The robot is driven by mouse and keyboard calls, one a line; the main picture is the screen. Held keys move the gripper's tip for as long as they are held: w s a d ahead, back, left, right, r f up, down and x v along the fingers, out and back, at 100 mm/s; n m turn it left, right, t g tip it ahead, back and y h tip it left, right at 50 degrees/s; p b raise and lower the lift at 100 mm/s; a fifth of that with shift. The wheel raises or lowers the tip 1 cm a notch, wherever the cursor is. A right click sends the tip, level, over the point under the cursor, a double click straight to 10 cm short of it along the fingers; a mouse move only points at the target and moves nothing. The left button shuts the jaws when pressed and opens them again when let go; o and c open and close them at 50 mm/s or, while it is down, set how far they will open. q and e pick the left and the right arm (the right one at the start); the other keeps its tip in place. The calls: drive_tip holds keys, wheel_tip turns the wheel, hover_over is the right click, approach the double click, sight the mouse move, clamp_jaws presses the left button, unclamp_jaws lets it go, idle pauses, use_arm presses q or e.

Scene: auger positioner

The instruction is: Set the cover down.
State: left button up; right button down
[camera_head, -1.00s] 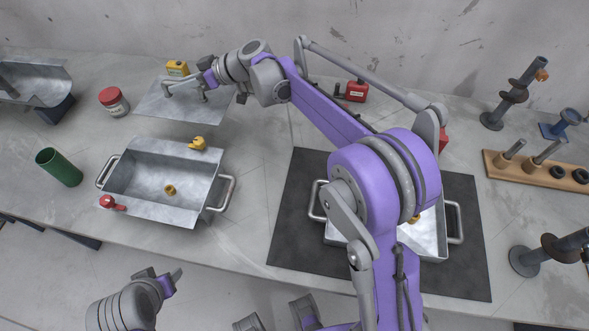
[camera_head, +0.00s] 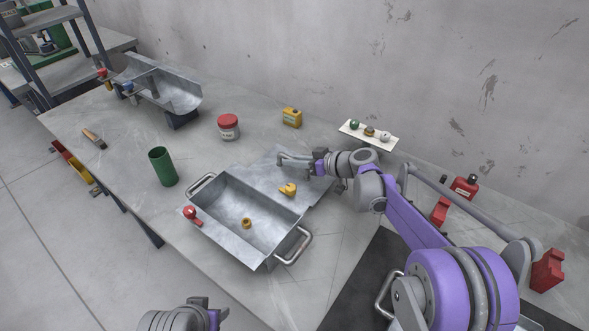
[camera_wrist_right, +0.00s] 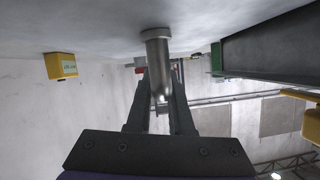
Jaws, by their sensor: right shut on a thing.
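The cover (camera_head: 262,172) is a flat grey metal sheet with a bar handle (camera_head: 296,157). It lies level just behind the open metal box (camera_head: 222,228), along its far wall. I cannot tell whether its underside touches the table. My right gripper (camera_head: 308,164) is shut on the cover's handle. In the right wrist view, the gripper's fingers (camera_wrist_right: 160,108) close around a metal handle post (camera_wrist_right: 158,50). My left gripper (camera_head: 207,308) is low at the bottom edge, away from the cover; its jaws are unclear.
The box holds a brass piece (camera_head: 246,223) and has a yellow clamp (camera_head: 288,189) and a red clamp (camera_head: 191,214). A red-lidded jar (camera_head: 228,127), yellow can (camera_head: 291,117) and white strip with knobs (camera_head: 364,139) stand behind. A green cup (camera_head: 162,167) is left.

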sight(285, 168)
drive_tip(key=shift+f, duration=1.4)
drive_tip(key=shift+f, duration=0.2)
drive_tip(key=c, duration=0.8)
unclamp_jaws()
drive_tip(key=shift+r, duration=0.1)
drive_tip(key=shift+d+r, duration=0.1)
drive_tip(key=shift+r, duration=0.1)
drive_tip(key=v, duration=1.1)
drive_tip(key=shift+s+d, duration=0.25)
drive_tip(key=shift+d, duration=0.05)
